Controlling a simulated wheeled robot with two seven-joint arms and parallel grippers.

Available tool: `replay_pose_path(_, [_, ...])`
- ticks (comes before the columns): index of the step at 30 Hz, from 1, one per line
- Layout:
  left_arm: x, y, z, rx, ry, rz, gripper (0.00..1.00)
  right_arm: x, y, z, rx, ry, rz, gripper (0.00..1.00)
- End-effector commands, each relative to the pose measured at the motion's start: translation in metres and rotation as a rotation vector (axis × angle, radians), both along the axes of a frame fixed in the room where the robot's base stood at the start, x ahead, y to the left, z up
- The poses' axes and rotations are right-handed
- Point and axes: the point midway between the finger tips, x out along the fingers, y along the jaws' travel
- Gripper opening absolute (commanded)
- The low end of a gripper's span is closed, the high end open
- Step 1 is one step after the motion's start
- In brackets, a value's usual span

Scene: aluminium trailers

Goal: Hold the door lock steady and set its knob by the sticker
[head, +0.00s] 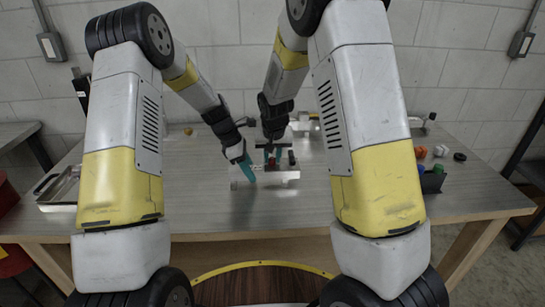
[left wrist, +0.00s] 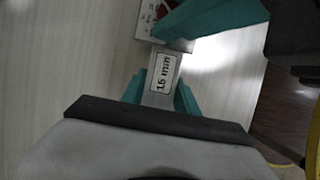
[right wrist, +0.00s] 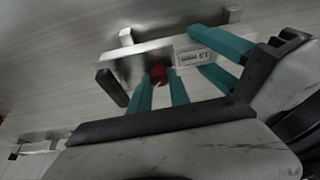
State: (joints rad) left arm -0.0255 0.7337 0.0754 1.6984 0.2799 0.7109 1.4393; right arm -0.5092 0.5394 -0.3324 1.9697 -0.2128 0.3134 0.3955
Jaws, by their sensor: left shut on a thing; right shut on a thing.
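The door lock (head: 282,177) is a bright metal body on the bench in front of me. Its label sticker (left wrist: 164,72) appears to read "16 mm" in the left wrist view; it also shows in the right wrist view (right wrist: 193,57). My left gripper (head: 245,170) is shut on the labelled end of the lock, one teal finger on each side. The red knob (right wrist: 158,74) stands on the lock body. My right gripper (right wrist: 164,86) is shut on the knob from above, its fingers hiding part of it. Which way the knob points is not clear.
A metal tray (head: 58,188) lies at the bench's left. At the right are an orange block (head: 420,152), a white one (head: 440,150), a black ring (head: 460,157) and a dark bin (head: 432,182). Bare bench lies around the lock's front.

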Motion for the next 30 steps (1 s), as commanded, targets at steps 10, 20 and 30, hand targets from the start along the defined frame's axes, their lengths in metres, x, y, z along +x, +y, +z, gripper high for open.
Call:
replay_pose_path(10, [-0.0005,-0.0007,0.0005,-0.001,0.001,-0.002,0.0,-0.0002,-0.0005,-0.0004,0.0,0.001,-0.017,0.0])
replay_pose_path(20, [-0.0004,-0.0006,0.0004,-0.001,0.001,-0.001,0.0,-0.0003,-0.0003,-0.0003,-0.001,0.001,-0.017,0.45])
replay_pose_path(30, [-0.0001,-0.0005,0.0004,-0.001,0.0,-0.001,0.0,-0.0018,0.0002,0.005,0.0,-0.001,-0.015,0.45])
